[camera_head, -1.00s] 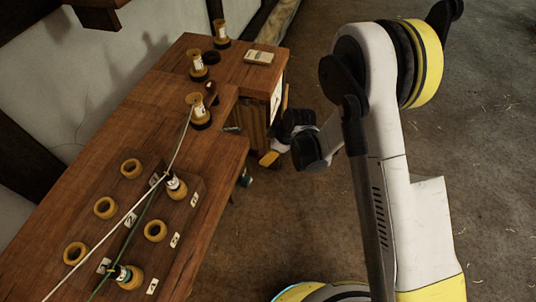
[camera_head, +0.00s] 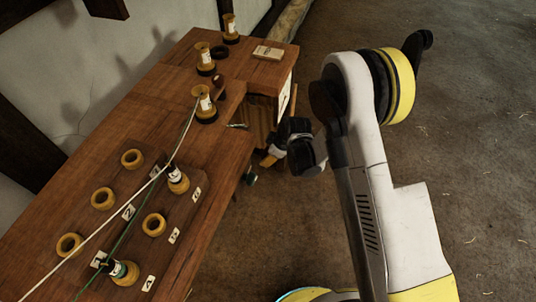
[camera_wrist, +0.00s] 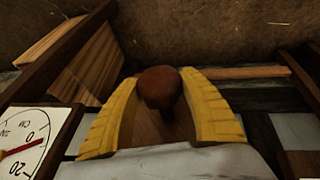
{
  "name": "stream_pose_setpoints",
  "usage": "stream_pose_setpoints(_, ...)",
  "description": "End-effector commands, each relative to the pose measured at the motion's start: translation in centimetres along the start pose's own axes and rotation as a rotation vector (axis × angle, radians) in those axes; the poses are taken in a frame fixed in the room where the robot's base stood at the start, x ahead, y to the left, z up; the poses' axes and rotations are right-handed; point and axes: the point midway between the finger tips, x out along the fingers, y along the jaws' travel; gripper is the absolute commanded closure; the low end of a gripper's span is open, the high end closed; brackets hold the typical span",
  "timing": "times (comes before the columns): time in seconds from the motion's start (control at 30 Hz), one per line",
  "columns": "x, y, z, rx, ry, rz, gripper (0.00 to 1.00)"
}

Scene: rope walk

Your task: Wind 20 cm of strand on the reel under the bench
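In the wrist view, a dark brown rounded knob (camera_wrist: 161,88) sits between the yellow ribbed fingers of my gripper (camera_wrist: 158,84). Both fingers touch its sides, so the gripper looks shut on it. A white dial (camera_wrist: 42,125) with a red needle is at the lower left; the marks "cm", "0" and "20" show, and the needle's tip lies beside the "0". In the head view, my gripper (camera_head: 271,157) is low beside the right end of the wooden bench (camera_head: 110,130). The reel itself is hidden under the bench.
Several wooden spools and rings stand on the bench, among them a standing spool (camera_head: 205,105). A white strand (camera_head: 85,240) and a green strand (camera_head: 120,240) run along the top. The brown floor (camera_head: 470,150) to the right is clear.

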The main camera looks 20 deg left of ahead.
Motion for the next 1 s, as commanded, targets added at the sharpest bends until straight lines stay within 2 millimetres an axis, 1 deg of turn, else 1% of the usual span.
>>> stream_pose_setpoints(0.27, 0.01, 0.02, 0.03, 0.009, 0.0, -0.02, 0.82)
stream_pose_setpoints(0.47, 0.01, 0.09, 0.08, 0.042, 0.0, -0.098, 0.82)
stream_pose_setpoints(1.0, 0.08, 0.04, 0.09, 0.208, 0.0, -0.502, 0.82)
